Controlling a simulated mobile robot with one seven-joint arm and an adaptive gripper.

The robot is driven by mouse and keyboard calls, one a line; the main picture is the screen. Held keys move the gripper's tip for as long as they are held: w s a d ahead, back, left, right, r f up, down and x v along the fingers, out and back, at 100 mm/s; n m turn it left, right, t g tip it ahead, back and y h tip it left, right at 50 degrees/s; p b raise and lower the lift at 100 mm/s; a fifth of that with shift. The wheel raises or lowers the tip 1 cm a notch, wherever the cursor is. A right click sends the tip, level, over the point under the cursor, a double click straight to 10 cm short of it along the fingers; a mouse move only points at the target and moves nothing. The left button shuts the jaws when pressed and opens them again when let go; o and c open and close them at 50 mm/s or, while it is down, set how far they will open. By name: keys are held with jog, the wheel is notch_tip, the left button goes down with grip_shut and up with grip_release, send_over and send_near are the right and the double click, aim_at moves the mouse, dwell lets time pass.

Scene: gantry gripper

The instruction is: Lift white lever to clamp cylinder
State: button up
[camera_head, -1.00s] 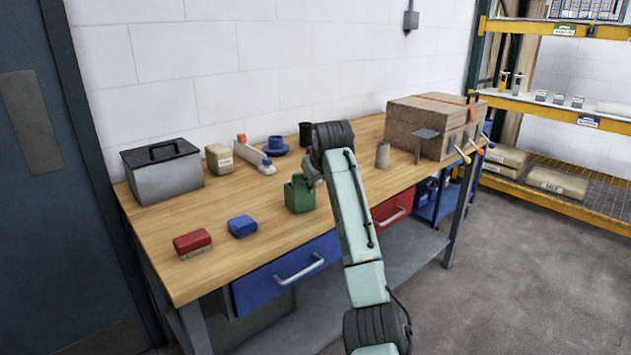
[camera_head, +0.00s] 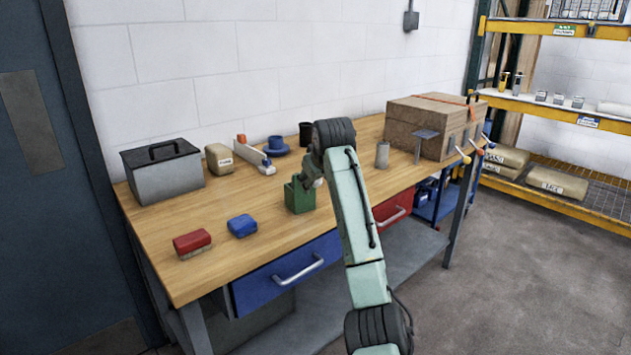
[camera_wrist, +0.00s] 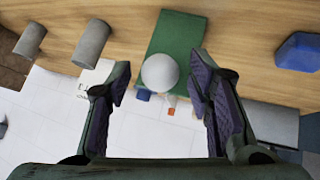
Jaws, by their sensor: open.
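The green block-shaped fixture (camera_head: 299,195) stands on the workbench near its front edge; it also shows in the wrist view (camera_wrist: 178,32). A white round knob (camera_wrist: 160,72), which looks like the end of the white lever, shows in front of the green fixture. The rest of the lever is hidden. My gripper (camera_wrist: 160,80) is open, with one finger on each side of the knob in the picture. I see no clear contact. In the head view my gripper (camera_head: 312,172) is beside the green fixture, partly hidden by my arm. A grey cylinder (camera_head: 382,154) stands upright to the right.
A blue block (camera_head: 242,226) and a red block (camera_head: 192,243) lie left on the bench. A grey box (camera_head: 162,175) stands at the back left. A cardboard box (camera_head: 432,125) and levers with coloured knobs (camera_head: 475,148) are at the right end.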

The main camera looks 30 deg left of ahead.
jog(key=v, duration=1.1)
jog(key=shift+w+a+f, duration=0.1)
